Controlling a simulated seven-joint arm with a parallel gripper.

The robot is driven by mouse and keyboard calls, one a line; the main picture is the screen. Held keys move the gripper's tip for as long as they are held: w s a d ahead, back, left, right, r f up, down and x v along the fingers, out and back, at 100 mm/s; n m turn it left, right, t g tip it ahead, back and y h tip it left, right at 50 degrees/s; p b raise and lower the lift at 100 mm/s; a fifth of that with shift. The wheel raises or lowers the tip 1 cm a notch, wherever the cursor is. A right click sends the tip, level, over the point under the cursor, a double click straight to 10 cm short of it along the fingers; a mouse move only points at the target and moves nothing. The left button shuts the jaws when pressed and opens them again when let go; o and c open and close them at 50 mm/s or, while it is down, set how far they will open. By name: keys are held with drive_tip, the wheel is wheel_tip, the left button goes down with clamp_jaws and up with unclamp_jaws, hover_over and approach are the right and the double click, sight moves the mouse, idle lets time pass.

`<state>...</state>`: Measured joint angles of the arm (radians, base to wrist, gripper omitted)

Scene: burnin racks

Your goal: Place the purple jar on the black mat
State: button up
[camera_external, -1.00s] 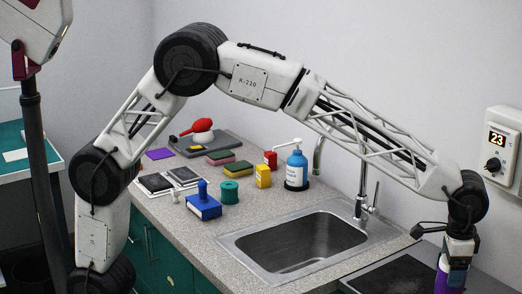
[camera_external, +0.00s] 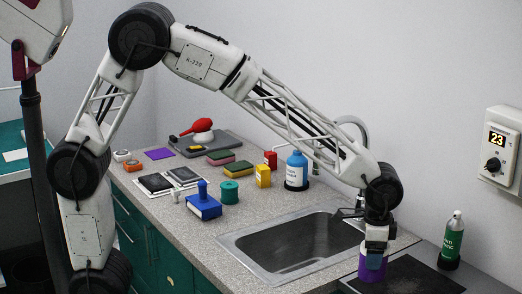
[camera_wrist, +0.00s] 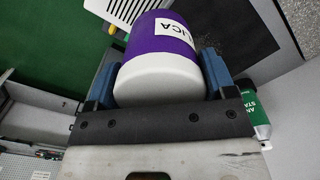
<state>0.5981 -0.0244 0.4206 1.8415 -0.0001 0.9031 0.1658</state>
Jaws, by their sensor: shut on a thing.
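The purple jar (camera_external: 372,268) with a white lid and a label is held upright in my gripper (camera_external: 375,246). In the wrist view the jar (camera_wrist: 155,45) sits between the two blue fingers of my gripper (camera_wrist: 160,82), which press on its sides. The black mat (camera_external: 425,276) lies on the right part of the counter, and the jar overlaps its left end in the outside view. In the wrist view the mat (camera_wrist: 240,30) shows beside and beyond the jar. I cannot tell whether the jar's base touches anything.
A sink (camera_external: 290,245) lies just left of the jar, with a faucet (camera_external: 352,212) behind. A green bottle (camera_external: 451,243) stands behind the mat.

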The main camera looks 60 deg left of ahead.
drive_tip(key=s+a+f, duration=0.2)
drive_tip(key=s+a, duration=0.1)
drive_tip(key=a, duration=0.4)
drive_tip(key=shift+a+f, duration=0.15)
hover_over(398, 285)
drive_tip(key=shift+f, duration=0.75)
idle(0.3)
drive_tip(key=shift+f, duration=1.75)
drive_tip(key=shift+f, duration=0.15)
